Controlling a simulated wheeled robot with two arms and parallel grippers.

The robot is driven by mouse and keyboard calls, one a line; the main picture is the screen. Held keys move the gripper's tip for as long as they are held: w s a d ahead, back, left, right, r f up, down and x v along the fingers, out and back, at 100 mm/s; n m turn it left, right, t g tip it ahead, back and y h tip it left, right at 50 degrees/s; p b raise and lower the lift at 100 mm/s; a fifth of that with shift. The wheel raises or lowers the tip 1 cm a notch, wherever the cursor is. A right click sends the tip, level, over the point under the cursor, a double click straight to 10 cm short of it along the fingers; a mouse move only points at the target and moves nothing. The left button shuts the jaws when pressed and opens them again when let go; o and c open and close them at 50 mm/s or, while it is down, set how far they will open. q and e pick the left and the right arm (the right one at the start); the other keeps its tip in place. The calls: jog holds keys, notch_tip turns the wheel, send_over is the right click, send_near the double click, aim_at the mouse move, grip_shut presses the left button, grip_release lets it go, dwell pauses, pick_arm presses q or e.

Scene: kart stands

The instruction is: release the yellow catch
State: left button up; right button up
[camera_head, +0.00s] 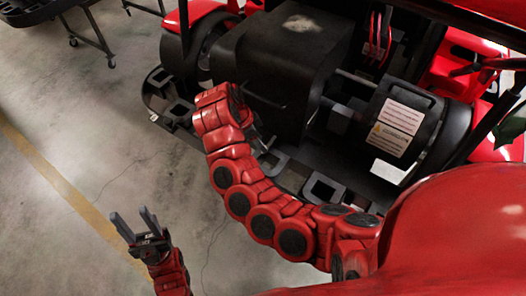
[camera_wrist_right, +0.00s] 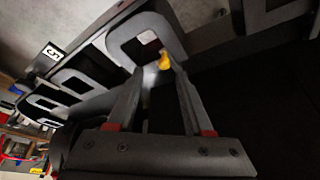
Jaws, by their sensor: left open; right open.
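The yellow catch (camera_wrist_right: 165,61) is a small yellow piece at the edge of a square opening in a dark frame, in the right wrist view. My right gripper (camera_wrist_right: 159,72) is open, with its two grey fingers pointing at the catch. The catch shows between the fingertips, closer to the right one; I cannot tell whether they touch. In the head view my right gripper (camera_head: 262,140) is mostly hidden behind my red arm at the kart's side, and the catch is not visible. My left gripper (camera_head: 133,222) is open and empty above the floor at lower left.
The kart's black engine cover (camera_head: 285,45) and a cylinder with labels (camera_head: 402,125) stand beside my right arm. The dark slotted frame (camera_head: 325,188) runs along the kart's near side. A black stand (camera_head: 90,30) is at upper left.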

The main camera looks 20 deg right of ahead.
aim_at(269, 142)
jog(key=x, duration=0.2)
jog(key=shift+w+f, duration=0.15)
jog(key=shift+f, duration=0.15)
jog(key=shift+d+f+b, duration=0.2)
jog(key=shift+b, duration=0.1)
grip_shut()
